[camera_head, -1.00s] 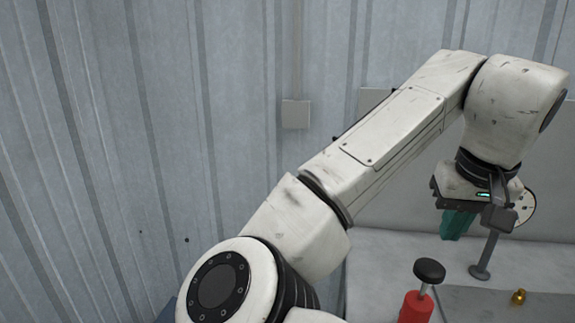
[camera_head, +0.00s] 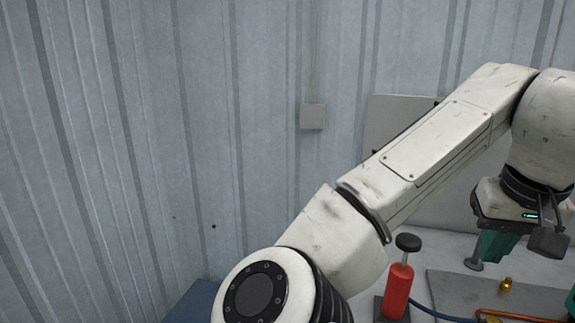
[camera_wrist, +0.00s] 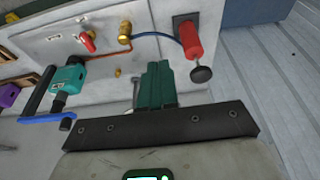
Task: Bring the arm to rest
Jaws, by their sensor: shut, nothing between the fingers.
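My arm crosses the right half of the head view, bent at the elbow, with its wrist pointing down near the right edge. My gripper (camera_head: 497,248) shows as green fingers below the dark wrist plate. In the wrist view my gripper (camera_wrist: 159,84) shows its green fingers together and empty. It hangs above the pale work surface, apart from the things on it.
A red cylinder with a black knob (camera_head: 397,290) stands near my arm and also shows in the wrist view (camera_wrist: 188,40). A blue hose, brass fittings (camera_wrist: 125,30) and a teal tool (camera_wrist: 67,78) lie around it. A corrugated wall (camera_head: 130,150) fills the left.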

